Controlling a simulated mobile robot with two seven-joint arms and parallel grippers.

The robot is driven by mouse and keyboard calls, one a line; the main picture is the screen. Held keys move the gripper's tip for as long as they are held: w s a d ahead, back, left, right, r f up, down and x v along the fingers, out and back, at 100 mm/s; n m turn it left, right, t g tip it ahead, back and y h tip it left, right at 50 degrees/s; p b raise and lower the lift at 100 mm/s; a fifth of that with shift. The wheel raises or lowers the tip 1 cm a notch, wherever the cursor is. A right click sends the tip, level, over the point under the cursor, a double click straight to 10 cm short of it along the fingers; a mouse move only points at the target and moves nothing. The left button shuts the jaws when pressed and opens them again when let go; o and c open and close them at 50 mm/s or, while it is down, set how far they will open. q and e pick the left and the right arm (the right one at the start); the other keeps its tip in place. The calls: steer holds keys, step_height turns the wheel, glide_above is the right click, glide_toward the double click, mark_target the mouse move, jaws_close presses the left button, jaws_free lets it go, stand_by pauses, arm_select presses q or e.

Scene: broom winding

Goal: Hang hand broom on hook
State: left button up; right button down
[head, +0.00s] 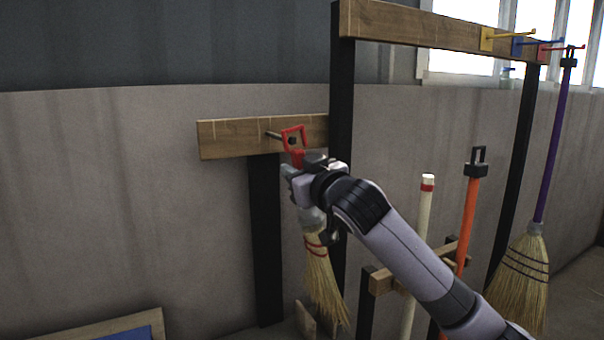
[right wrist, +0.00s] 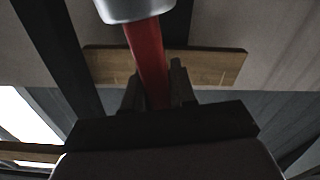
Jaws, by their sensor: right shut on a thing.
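The hand broom hangs bristles down in my right gripper (head: 296,165), with straw bristles (head: 323,278) below it and a red loop handle (head: 301,131) above. The hook (head: 273,135), a thin metal peg, sticks out from the short wooden board. In the head view the loop overlaps the peg's end; I cannot tell if the peg passes through it. In the right wrist view my right gripper (right wrist: 155,82) is shut on the red handle (right wrist: 146,50), near a silvery part (right wrist: 135,9). My arm hides the broom's middle. My left gripper is not in view.
The short wooden board (head: 225,138) is on a black post (head: 265,240). At right, a rack beam (head: 420,27) carries yellow, blue and red hooks; a purple-handled broom (head: 553,150) hangs there. A lower rack holds a white pole (head: 421,230) and an orange pole (head: 469,215).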

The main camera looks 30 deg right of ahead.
steer(key=shift+w+d+f, duration=0.1)
steer(key=shift+w+f, duration=0.2)
steer(key=shift+w, duration=0.6)
steer(key=shift+w+f, duration=0.25)
steer(key=shift+w, duration=0.6)
steer(key=c, duration=0.8)
jaws_free()
steer(key=shift+c, duration=0.2)
steer(key=shift+f, duration=0.15)
